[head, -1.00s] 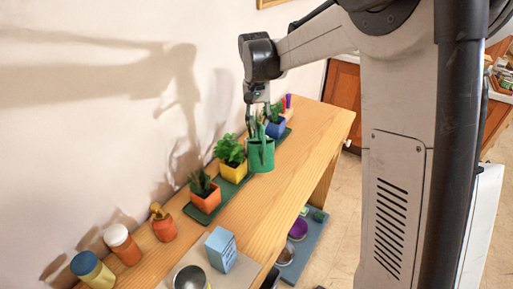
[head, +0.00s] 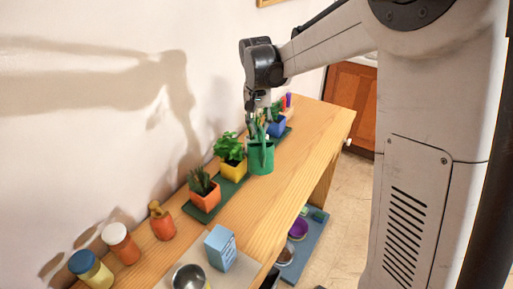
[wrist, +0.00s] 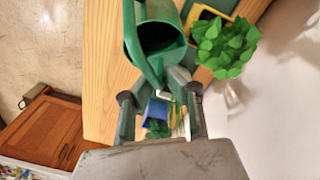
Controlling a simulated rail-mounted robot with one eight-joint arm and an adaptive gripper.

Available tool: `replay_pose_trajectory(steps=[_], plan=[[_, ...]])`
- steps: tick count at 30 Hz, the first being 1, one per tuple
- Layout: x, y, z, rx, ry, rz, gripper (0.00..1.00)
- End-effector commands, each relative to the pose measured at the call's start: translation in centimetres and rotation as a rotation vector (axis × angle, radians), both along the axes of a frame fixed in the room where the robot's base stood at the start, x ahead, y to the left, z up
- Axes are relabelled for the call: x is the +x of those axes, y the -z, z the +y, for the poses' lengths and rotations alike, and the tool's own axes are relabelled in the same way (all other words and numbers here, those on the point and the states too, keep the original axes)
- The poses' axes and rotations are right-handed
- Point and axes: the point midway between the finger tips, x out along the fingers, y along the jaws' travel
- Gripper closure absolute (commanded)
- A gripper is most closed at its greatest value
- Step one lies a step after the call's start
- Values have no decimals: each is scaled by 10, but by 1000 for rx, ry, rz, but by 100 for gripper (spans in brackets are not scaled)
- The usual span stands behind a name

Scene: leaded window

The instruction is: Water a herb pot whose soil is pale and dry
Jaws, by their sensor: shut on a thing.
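My gripper (head: 257,118) is shut on a green watering can (head: 261,160). The can is upright over the shelf, right of the yellow pot; I cannot tell whether it touches the wood. In the wrist view my fingers (wrist: 160,88) reach to the handle side of the can (wrist: 157,38), whose open top shows. Three herb pots stand in a row: an orange pot (head: 205,197) with spiky leaves, a yellow pot (head: 234,170) with broad leaves, and a blue pot (head: 277,126), partly hidden behind the can and gripper.
The pots stand on a dark green tray (head: 203,215) along the wall. Nearer are an orange bottle (head: 161,222), two capped jars (head: 120,244), (head: 91,270), a blue carton (head: 220,247) and a metal bowl (head: 190,279). The wooden top (head: 300,150) is clear to the can's right.

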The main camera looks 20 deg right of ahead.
Motion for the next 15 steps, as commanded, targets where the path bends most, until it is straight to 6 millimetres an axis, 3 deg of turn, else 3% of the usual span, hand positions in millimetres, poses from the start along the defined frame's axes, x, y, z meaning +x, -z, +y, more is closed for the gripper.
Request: replay_pose_trajectory(steps=[15], plan=[[-5, 8, 1, -9, 1, -72, 100]])
